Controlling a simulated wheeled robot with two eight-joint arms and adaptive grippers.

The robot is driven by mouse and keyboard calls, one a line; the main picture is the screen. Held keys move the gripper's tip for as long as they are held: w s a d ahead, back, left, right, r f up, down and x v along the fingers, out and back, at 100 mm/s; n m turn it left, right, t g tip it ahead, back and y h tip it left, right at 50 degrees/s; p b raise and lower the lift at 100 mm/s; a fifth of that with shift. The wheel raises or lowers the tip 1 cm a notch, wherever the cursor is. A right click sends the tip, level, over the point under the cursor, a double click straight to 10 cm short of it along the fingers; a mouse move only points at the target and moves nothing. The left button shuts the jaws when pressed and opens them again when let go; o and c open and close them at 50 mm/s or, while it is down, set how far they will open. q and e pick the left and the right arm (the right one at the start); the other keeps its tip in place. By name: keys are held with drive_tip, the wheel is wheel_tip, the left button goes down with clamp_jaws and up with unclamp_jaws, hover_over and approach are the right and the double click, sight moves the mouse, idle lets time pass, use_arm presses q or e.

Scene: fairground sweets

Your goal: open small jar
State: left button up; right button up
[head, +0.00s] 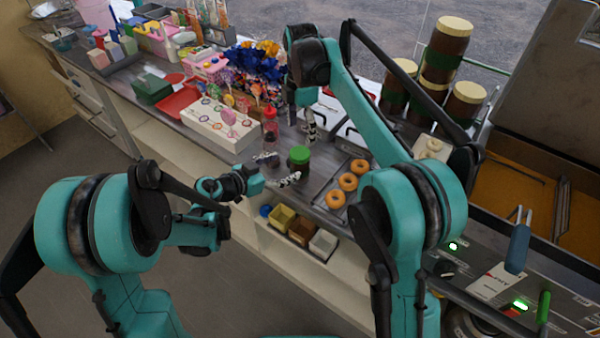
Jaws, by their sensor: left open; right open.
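The small jar (299,168) stands upright on the counter near its front edge. It has a dark body and a green lid (299,151), which sits on top. My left gripper (279,169) is open and just left of the jar, with its fingers pointing toward it at body height. From this view I cannot tell whether a finger touches the jar. My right gripper (302,125) is open, pointing down, behind and slightly above the lid. Its fingers look empty and apart from the lid.
A red bottle (270,127) stands behind left of the jar. A tray (334,184) of orange doughnuts (348,181) is to its right. A white lollipop stand (222,128) is farther left. Large cream-lidded jars (447,48) stand at the back right. Coloured bins (302,231) sit below the counter.

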sight(300, 165)
use_arm(q)
drive_tip(key=x, duration=0.5)
drive_tip(key=f+x, duration=0.1)
drive_tip(key=x, duration=0.2)
drive_tip(key=shift+s+f, duration=0.1)
drive_tip(key=shift+s, duration=0.2)
clamp_jaws()
